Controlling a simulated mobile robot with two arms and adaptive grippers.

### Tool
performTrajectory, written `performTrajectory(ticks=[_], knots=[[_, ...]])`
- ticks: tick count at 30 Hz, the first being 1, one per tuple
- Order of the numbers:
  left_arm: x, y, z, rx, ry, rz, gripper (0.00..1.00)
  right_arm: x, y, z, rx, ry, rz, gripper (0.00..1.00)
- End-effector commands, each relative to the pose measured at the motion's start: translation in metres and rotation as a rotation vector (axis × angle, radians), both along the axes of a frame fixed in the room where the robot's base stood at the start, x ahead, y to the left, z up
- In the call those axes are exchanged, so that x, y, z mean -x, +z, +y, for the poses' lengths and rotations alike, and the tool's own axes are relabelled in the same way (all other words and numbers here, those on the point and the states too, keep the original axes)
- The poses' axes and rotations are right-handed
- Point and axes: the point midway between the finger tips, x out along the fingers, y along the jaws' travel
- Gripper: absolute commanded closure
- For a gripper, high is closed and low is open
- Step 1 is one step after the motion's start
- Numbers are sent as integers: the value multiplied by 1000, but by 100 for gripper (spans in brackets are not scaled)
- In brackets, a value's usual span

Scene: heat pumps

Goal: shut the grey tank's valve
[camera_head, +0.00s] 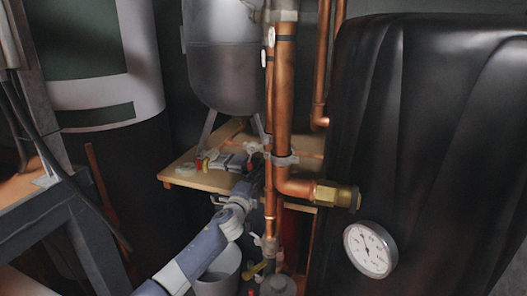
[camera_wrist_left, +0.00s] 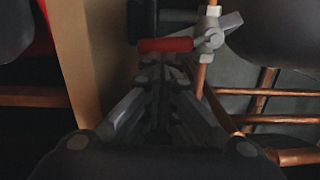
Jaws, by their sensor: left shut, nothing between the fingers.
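The grey tank (camera_head: 222,62) stands on legs at the upper middle of the head view, above a wooden shelf. A valve with a red handle (camera_wrist_left: 165,45) and a pale metal body (camera_wrist_left: 208,38) shows at the top of the left wrist view, on a thin copper pipe. The handle lies roughly level across the picture. My left gripper (camera_head: 246,182) reaches up from below to the pipes under the tank. In the wrist view its fingers (camera_wrist_left: 162,64) are shut and empty, with their tips just below the red handle. I cannot tell whether they touch it.
Copper pipes (camera_head: 284,100) run beside the gripper. A large black tank (camera_head: 430,120) with a round gauge (camera_head: 370,250) fills the right. The wooden shelf (camera_head: 205,180) holds small items. A pale bucket (camera_head: 218,276) stands below my left arm.

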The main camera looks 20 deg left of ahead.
Motion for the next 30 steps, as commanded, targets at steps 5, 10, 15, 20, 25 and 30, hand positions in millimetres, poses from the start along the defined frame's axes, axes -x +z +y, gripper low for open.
performTrajectory(ticks=[5,10,15,20,25,30], knots=[[-2,7,4,-11,6,-11,100,0,0,0,0,0,0,72],[-2,8,4,-12,5,-11,100,0,0,0,0,0,0,72],[-2,8,4,-11,5,-12,100,0,0,0,0,0,0,72],[-2,15,4,-12,4,-15,100,1,0,0,0,1,1,72],[0,37,4,-15,3,-15,100,1,0,0,0,0,0,72],[1,71,2,-13,2,-14,100,0,0,0,-1,0,0,72]])
